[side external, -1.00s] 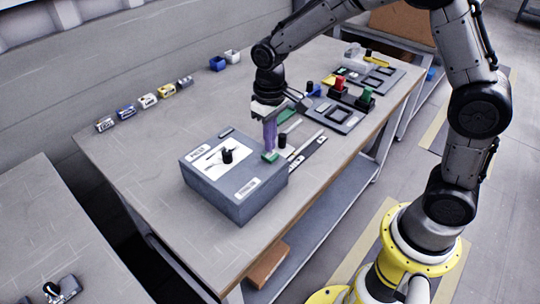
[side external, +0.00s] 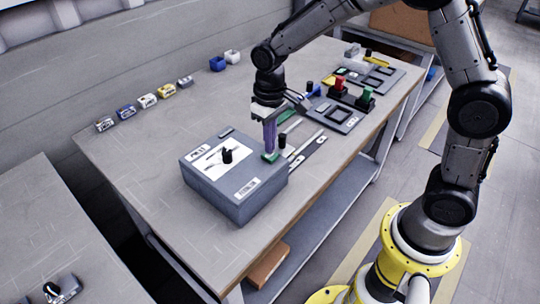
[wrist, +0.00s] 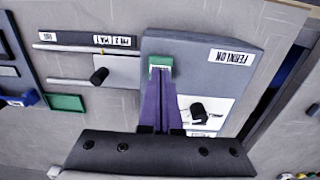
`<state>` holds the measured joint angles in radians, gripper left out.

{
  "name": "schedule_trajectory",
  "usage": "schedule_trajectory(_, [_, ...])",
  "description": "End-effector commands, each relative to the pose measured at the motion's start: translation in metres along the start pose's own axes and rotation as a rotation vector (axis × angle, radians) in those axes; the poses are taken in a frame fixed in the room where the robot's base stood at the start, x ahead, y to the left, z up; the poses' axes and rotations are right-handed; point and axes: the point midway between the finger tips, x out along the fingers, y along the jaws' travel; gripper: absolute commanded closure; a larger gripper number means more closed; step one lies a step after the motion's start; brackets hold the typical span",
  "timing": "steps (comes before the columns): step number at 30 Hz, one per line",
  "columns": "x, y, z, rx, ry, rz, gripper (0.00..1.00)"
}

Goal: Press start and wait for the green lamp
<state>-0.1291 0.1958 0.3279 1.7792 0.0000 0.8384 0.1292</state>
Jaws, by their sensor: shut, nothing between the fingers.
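A grey box (side external: 225,190) sits on the near end of the bench. Its top has a white dial plate with a black knob (side external: 227,156). A small green button (side external: 268,157) is at the box's edge; it also shows in the wrist view (wrist: 160,62). My gripper (side external: 270,152) points down with its purple fingers closed together and empty. In the wrist view the fingertips (wrist: 160,72) are at the green button, seemingly touching it and partly covering it; how far it is pressed cannot be told. I cannot make out a lit green lamp.
A black knob (wrist: 98,76) stands on rails beside the box. Trays with red and green pieces (side external: 340,85) lie farther along the bench. The bench's left part is clear.

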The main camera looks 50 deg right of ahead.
Motion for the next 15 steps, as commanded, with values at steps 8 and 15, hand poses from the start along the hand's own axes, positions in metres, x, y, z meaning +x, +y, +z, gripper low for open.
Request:
schedule_trajectory(8, [0.0043, 0.0, 0.0004, 0.0, -0.002, 0.0, 1.0])
schedule_trajectory(15, [0.0076, 0.0, 0.0002, 0.0, -0.001, 0.0, 1.0])
